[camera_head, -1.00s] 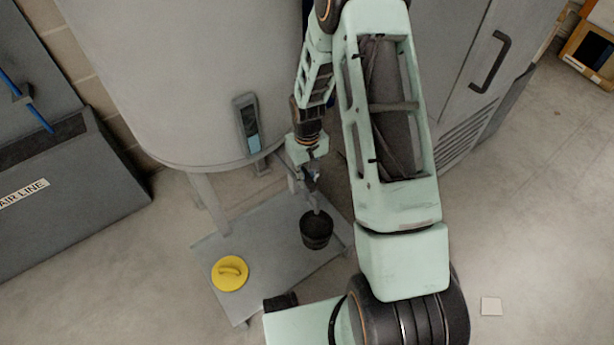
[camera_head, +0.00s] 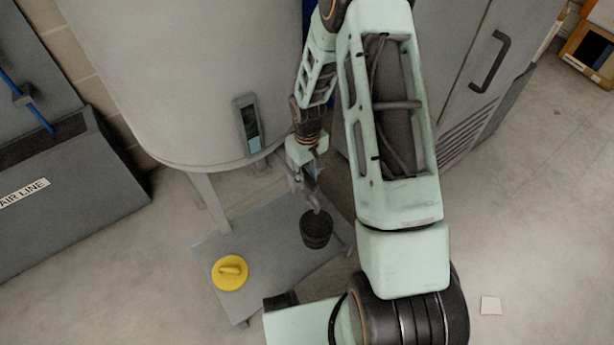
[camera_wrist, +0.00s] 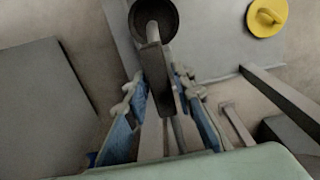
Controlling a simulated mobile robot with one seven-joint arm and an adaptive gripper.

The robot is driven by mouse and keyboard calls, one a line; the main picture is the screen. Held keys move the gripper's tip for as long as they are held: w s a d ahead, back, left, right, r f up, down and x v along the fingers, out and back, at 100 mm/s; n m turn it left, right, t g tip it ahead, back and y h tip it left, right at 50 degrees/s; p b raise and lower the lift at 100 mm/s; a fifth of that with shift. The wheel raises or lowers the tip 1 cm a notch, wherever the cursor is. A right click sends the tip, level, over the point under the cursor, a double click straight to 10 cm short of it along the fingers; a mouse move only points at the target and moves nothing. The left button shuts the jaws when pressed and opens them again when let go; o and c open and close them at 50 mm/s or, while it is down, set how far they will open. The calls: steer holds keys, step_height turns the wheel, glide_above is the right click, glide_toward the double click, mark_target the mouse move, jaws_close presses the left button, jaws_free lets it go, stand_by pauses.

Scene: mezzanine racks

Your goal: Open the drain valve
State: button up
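The drain valve shows in the wrist view as a grey outlet pipe (camera_wrist: 150,34) with a long, dark flat lever (camera_wrist: 160,85) running toward my gripper. My gripper (camera_wrist: 157,88) has its two blue-padded fingers apart, one on each side of the lever; I see a gap on the left and cannot tell contact on the right. In the head view my gripper (camera_head: 309,178) is low beneath the tank (camera_head: 190,85), and the outlet spout (camera_head: 316,207) points into a black bucket (camera_head: 316,232). The bucket also shows in the wrist view (camera_wrist: 172,20). The valve body is mostly hidden by my gripper.
A yellow round lid with a handle (camera_head: 230,272) lies on the grey platform (camera_head: 270,260) left of the bucket. A level gauge (camera_head: 247,125) is on the tank. A grey cabinet (camera_head: 455,90) stands to the right. Tank legs (camera_head: 209,200) flank the space; floor at right is mostly clear.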

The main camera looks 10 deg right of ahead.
mark_target(307, 176)
steer(key=shift+o, duration=0.9)
step_height(307, 176, up, 12)
stand_by(0.3)
